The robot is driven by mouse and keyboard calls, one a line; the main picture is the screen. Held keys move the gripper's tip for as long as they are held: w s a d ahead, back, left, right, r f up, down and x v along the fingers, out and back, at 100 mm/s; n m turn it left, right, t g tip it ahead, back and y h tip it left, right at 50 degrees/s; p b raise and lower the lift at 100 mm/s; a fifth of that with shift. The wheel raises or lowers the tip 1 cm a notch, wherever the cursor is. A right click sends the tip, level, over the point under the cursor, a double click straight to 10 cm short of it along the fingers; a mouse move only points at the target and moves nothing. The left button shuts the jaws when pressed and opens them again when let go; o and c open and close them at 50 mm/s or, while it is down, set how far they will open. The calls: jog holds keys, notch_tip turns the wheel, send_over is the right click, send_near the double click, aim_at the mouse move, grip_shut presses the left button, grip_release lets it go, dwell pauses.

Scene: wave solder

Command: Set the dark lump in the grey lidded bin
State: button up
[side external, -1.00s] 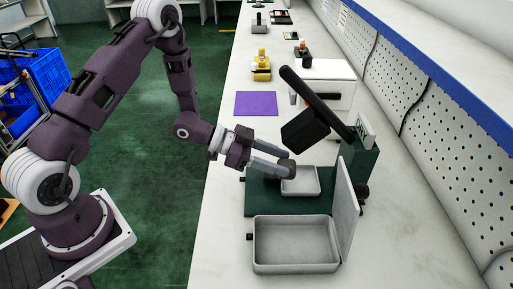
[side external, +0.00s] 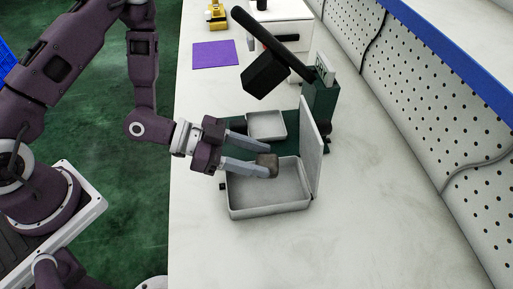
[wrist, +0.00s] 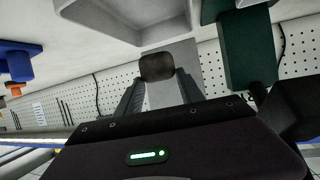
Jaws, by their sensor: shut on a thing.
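The dark brown lump (side external: 268,163) is held between the fingertips of my gripper (side external: 258,168), which is shut on it. The lump also shows between the two fingers in the wrist view (wrist: 157,67). The grey bin (side external: 267,212) stands on the bench with its lid (side external: 312,150) open and upright along its right side. In the side view my gripper reaches in from the left, and the lump appears over the bin's inside, towards its back. How high the lump is above the bin floor I cannot tell.
Behind the bin is a green machine (side external: 321,98) with a dark angled arm (side external: 262,30) and a small grey tray (side external: 266,125). A purple mat (side external: 215,54) lies further back. A pegboard wall (side external: 430,85) runs along the right. The bench in front of the bin is clear.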

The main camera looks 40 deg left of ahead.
notch_tip(320, 180, down, 8)
jog(key=shift+f, duration=0.1)
jog(key=shift+f, duration=0.35)
dwell(0.8)
jog(key=o, duration=1.5)
jog(key=shift+f, duration=0.1)
jog(key=v, duration=0.7)
